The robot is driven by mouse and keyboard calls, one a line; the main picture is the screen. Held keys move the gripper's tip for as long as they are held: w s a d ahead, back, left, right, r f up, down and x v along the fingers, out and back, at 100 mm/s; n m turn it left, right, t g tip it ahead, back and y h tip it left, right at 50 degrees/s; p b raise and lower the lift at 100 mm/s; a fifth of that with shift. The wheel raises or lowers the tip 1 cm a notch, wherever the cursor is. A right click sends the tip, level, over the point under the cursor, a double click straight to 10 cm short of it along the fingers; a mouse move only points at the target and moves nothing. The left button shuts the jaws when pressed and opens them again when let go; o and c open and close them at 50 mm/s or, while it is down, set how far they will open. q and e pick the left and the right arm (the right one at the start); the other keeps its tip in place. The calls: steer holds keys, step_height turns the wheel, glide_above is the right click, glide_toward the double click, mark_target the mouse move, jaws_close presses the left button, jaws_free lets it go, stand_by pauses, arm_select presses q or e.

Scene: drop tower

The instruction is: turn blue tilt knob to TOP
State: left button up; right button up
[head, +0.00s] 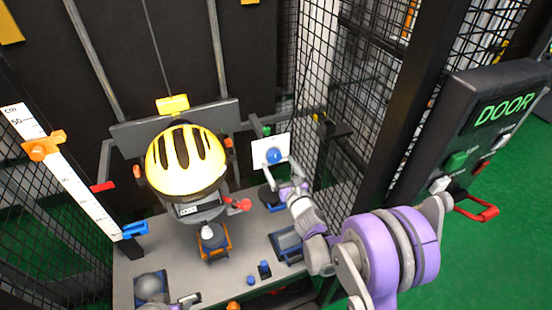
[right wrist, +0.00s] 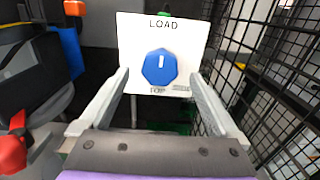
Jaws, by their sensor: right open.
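The blue tilt knob (right wrist: 160,68) sits on a white plate (right wrist: 131,30) marked LOAD above it, with a small, hard-to-read word below. The white mark on the knob points up toward LOAD. The knob (head: 274,156) and plate (head: 259,149) also show in the head view, at the right of the rig. My right gripper (right wrist: 160,76) is open, its two fingers on either side of the knob in the picture; I cannot tell if they touch it. It also shows in the head view (head: 281,172). A small grey part at the bottom left may be my left gripper (head: 187,299).
A yellow helmet (head: 186,160) hangs in the middle of the rig. A red-handled part (head: 240,205) stands left of my right arm. Black mesh (right wrist: 262,75) rises close on the right.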

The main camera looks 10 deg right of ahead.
mark_target(276, 159)
steer(key=shift+w+a, duration=0.15)
steer(key=shift+w, duration=0.65)
steer(key=shift+w+a, duration=0.15)
steer(key=shift+w, duration=0.65)
steer(key=shift+c, duration=0.2)
steer(key=c, duration=1.3)
steer(key=shift+c, duration=0.2)
